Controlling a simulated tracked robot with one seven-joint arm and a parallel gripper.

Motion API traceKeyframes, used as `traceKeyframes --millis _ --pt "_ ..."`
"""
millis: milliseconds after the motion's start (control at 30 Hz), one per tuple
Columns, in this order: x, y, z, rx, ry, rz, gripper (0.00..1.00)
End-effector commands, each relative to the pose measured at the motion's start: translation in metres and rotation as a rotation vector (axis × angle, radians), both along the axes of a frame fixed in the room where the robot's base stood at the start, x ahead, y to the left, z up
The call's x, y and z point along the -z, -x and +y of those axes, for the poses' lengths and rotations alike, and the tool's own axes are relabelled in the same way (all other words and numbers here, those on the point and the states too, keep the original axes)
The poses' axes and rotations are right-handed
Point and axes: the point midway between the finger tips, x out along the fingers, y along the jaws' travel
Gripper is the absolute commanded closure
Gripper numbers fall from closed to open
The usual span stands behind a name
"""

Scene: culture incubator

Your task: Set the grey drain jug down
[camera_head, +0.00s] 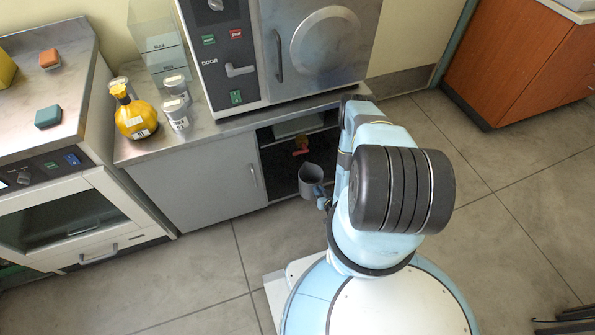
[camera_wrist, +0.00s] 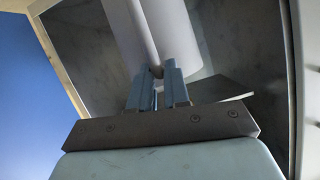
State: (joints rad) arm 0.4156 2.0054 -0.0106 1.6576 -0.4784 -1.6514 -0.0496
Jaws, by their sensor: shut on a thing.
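The grey drain jug (camera_head: 311,181) is upright in front of the open right part of the low cabinet in the head view. My gripper (camera_head: 322,197) is at its right side, mostly hidden by my arm. In the wrist view the jug (camera_wrist: 204,30) shows as a pale grey wall above the fingers. There my gripper (camera_wrist: 160,78) is shut on a part of the jug. I cannot tell from these frames whether the jug's base touches anything.
The incubator (camera_head: 290,50), yellow bottle (camera_head: 135,115) and several lidded jars (camera_head: 177,113) stand on top. Floor tiles (camera_head: 190,260) in front are clear.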

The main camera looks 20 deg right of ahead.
Motion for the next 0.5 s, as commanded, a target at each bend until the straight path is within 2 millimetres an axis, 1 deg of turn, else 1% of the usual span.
traceKeyframes --millis 33,67,167,500 --pt "0.001 0.005 -0.002 0.001 0.000 0.001 1.00" --pt "0.001 0.006 -0.003 0.000 0.000 0.000 1.00" --pt "0.001 -0.002 -0.003 -0.001 0.000 -0.002 1.00" --pt "0.000 -0.074 0.004 0.000 0.000 -0.005 1.00"
